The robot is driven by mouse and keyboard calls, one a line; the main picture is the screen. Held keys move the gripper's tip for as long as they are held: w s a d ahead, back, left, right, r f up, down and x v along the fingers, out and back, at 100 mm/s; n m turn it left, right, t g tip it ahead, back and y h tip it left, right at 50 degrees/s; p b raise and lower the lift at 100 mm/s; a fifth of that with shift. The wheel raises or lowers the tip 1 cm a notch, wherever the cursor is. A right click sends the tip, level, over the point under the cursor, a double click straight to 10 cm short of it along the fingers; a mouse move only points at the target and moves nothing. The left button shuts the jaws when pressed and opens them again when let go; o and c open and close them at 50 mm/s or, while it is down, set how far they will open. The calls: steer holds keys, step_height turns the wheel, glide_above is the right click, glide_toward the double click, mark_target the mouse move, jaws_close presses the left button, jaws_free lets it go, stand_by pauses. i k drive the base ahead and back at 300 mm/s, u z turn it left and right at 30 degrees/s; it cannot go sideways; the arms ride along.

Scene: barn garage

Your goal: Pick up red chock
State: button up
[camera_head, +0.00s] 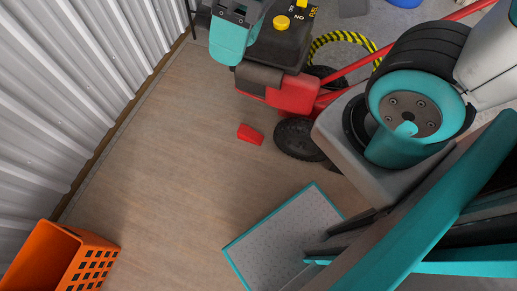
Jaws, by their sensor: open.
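The red chock (250,134) is a small wedge-shaped block. It lies on the bare wooden floor near the upper middle of the head view, a little left of a black wheel of a red and black machine. A clear gap separates it from the wheel. Nothing covers it. My arm shows at the right, with a teal round joint and a white link running out of the picture.
The red and black machine (290,92) stands just above and right of the chock. A teal part (235,38) overlaps it at the top edge. An orange crate (45,258) is at the lower left, by the corrugated wall (60,90). The floor left of and below the chock is clear.

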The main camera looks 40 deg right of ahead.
mark_target(244, 132)
steer(key=u, duration=0.35)
steer(key=k, duration=0.75)
steer(key=u, duration=0.65)
steer(key=k, duration=0.45)
steer(key=u, duration=0.65)
steer(key=i, duration=1.75)
steer(key=z, duration=0.7)
steer(key=i, duration=0.95)
steer(key=z, duration=1.65)
steer(key=i, duration=0.65)
steer(key=z, duration=0.65)
